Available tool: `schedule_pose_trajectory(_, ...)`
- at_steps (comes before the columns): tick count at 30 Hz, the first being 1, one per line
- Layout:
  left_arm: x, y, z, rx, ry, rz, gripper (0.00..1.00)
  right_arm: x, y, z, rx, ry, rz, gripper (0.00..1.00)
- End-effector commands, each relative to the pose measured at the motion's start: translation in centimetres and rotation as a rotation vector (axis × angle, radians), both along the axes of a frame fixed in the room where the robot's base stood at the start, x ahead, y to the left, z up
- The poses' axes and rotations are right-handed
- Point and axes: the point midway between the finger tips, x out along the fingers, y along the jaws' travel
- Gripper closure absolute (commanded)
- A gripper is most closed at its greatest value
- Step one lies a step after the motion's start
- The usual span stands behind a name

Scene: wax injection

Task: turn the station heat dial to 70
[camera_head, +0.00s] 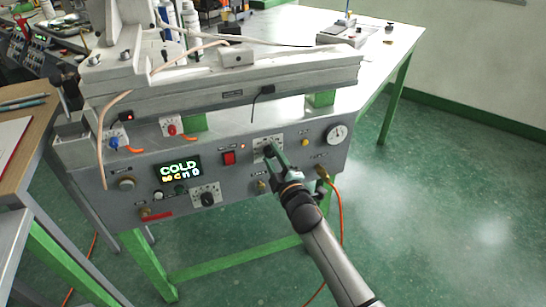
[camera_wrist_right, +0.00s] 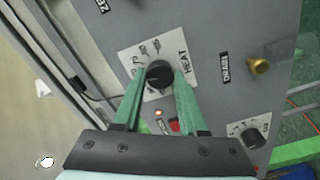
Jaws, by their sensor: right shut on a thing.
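The heat dial (camera_wrist_right: 160,75) is a black knob on a white plate marked HEAT with numbers around it. In the right wrist view the two green fingers of my right gripper (camera_wrist_right: 160,85) stand on either side of the knob, shut on it. I cannot read clearly where its pointer sits. In the head view the right gripper (camera_head: 273,150) reaches the dial's white plate (camera_head: 260,141) on the station's front panel and hides most of the knob. The station display (camera_head: 180,169) reads COLD, with a smaller coloured line below. My left gripper is not in view.
Left of the dial are a red switch (camera_head: 228,157) and a lower black dial (camera_head: 207,196). In the wrist view a brass DRAIN knob (camera_wrist_right: 260,66) is nearby.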

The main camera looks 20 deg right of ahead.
Motion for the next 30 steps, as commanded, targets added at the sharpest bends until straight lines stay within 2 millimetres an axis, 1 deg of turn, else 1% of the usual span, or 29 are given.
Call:
schedule_pose_trajectory(5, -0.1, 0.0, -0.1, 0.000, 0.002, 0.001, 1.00, 0.0, 0.1, -0.1, 0.000, 0.001, 0.002, 1.00)
schedule_pose_trajectory(6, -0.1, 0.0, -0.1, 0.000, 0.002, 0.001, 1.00, 0.0, 0.1, -0.1, -0.001, 0.001, 0.002, 0.54)
schedule_pose_trajectory(13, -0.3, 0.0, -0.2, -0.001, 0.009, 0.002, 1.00, 0.0, 0.1, 0.0, -0.001, 0.001, 0.000, 0.28)
schedule_pose_trajectory(20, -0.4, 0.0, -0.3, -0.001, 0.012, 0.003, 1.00, 0.0, 0.0, 0.0, -0.002, 0.000, 0.000, 0.28)
schedule_pose_trajectory(23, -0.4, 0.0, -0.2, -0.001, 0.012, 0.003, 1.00, -0.3, 0.0, 0.0, -0.002, 0.001, 0.000, 0.28)
schedule_pose_trajectory(26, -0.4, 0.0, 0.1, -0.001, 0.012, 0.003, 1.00, -1.2, 0.0, 0.0, -0.002, 0.002, 0.001, 0.28)
schedule_pose_trajectory(30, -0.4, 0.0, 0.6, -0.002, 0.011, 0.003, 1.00, -3.6, -0.1, 0.0, -0.001, 0.004, 0.001, 0.28)
